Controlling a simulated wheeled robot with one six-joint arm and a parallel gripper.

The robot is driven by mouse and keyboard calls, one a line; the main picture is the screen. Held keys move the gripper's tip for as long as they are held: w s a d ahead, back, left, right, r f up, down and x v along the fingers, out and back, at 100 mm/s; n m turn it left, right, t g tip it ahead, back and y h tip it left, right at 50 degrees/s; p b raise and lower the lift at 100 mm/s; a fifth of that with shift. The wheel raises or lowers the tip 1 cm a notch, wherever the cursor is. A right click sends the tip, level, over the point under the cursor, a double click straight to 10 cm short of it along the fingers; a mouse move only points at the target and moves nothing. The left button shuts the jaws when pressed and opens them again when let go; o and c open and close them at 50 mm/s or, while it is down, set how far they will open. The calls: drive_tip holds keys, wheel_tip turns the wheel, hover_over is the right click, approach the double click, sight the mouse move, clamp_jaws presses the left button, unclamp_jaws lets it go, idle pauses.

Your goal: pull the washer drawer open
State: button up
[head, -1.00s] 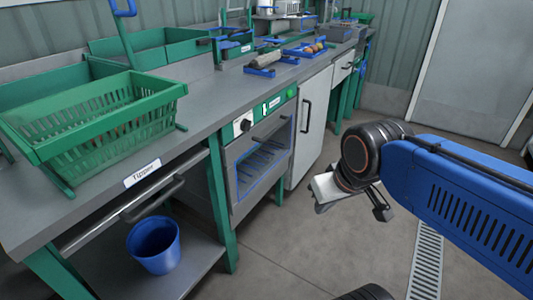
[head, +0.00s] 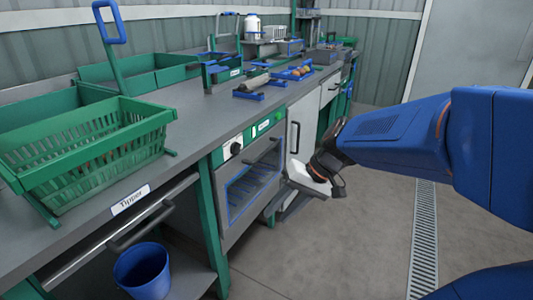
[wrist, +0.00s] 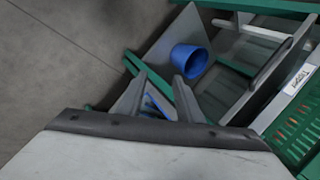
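The washer drawer front (head: 252,188) is in the bench in the head view, with a blue-edged window and a bar handle (head: 262,151) near its top, below a green panel (head: 250,133) with a knob. The drawer looks shut. My gripper (head: 272,213) is at the right of this front, lower than the handle; I cannot tell whether it touches anything. In the wrist view my gripper (wrist: 160,84) has its fingers apart with nothing held. A blue edge shows between the fingers, and the drawer handle cannot be made out there.
A blue bucket (head: 143,271) stands on the low shelf under the Tipper label (head: 130,199). A bar handle (head: 141,227) juts out below that label. A green crate (head: 90,146) is on the bench. A pale door (head: 302,127) is right of the drawer. Floor right is clear.

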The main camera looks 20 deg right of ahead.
drive_tip(key=w+d+m+t+y, duration=0.3)
drive_tip(key=w+d+y, duration=0.15)
drive_tip(key=w, duration=0.75)
drive_tip(key=m+t, duration=0.5)
drive_tip(key=t, duration=0.2)
approach(268, 152)
drive_tip(key=shift+h, duration=0.35)
drive_tip(key=x, duration=1)
drive_tip(key=shift+w+a+r, duration=0.1)
drive_tip(key=shift+w+a, duration=0.15)
drive_tip(key=shift+w, duration=0.1)
clamp_jaws()
